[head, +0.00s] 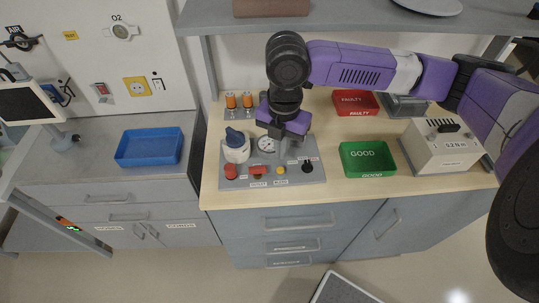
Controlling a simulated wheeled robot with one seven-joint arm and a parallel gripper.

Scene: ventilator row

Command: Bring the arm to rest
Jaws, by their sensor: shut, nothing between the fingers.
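My purple and black arm reaches in from the right over the wooden-topped bench. Its wrist bends down above a grey panel device (240,183). My gripper (288,148) points down over the back of this panel, just right of the round gauge (266,145). It is shut with nothing in it. The fingertips are small here, and I cannot tell whether they touch the panel. The wrist and hand hide part of the bench behind.
The panel bears a white cylinder with a blue knob (235,141) and a red button (231,170). A green GOOD tray (367,173), a red FAULTY tray (356,112) and a white meter box (441,160) stand to the right. A blue tray (149,162) sits on the left counter. A shelf (340,19) runs above.

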